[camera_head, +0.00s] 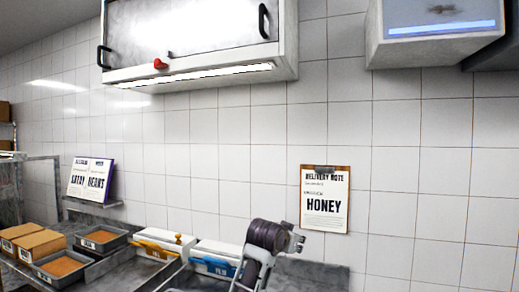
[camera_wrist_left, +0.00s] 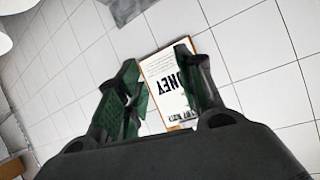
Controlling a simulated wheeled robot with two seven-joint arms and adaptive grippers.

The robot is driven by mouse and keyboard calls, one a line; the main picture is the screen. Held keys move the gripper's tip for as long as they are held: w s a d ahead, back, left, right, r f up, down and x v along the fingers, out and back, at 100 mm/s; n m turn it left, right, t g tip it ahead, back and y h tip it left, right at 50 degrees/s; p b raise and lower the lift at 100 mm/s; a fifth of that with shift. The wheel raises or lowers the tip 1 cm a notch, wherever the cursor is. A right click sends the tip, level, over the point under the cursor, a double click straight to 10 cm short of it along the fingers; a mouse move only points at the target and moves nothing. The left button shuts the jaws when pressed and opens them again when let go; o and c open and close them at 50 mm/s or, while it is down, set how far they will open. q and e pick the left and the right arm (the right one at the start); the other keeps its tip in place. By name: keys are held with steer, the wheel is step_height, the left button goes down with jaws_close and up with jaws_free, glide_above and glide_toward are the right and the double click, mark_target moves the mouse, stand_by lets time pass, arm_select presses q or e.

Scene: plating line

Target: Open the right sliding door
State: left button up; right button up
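A wall cabinet (camera_head: 288,50) hangs at the top of the head view, cut off by the upper edge. Its pale grey front (camera_head: 190,30) looks closed, and I cannot make out a seam between left and right doors. A black handle (camera_head: 263,21) is at the right end and another black handle (camera_head: 103,57) at the left end. My left gripper (camera_head: 293,240) is well below the cabinet, in front of the tiled wall and apart from both handles. The left wrist view shows its two fingers (camera_wrist_left: 158,75) spread with nothing between them. My right gripper is not in view.
A red knob (camera_head: 160,65) and a lit strip (camera_head: 205,74) are on the cabinet's lower edge. A HONEY clipboard (camera_head: 325,215) hangs on the wall. Another cabinet (camera_head: 435,45) is at upper right. Food bins (camera_head: 60,267) stand at lower left.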

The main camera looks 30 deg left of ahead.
arm_select(q)
steer(key=a+r+n+t, duration=0.1)
steer(key=a+r+t, duration=0.2)
steer(key=r, duration=1.5)
steer(key=a+r+t, duration=0.2)
steer(key=r, duration=1.6)
steer(key=t, duration=0.5)
glide_toward(260, 18)
steer(key=shift+n, duration=0.4)
steer(key=v, duration=0.4)
steer(key=shift+s, duration=0.1)
steer(key=shift+r, duration=0.15)
steer(key=shift+p+x, duration=3.25)
steer(key=shift+x, duration=3.55)
jaws_close()
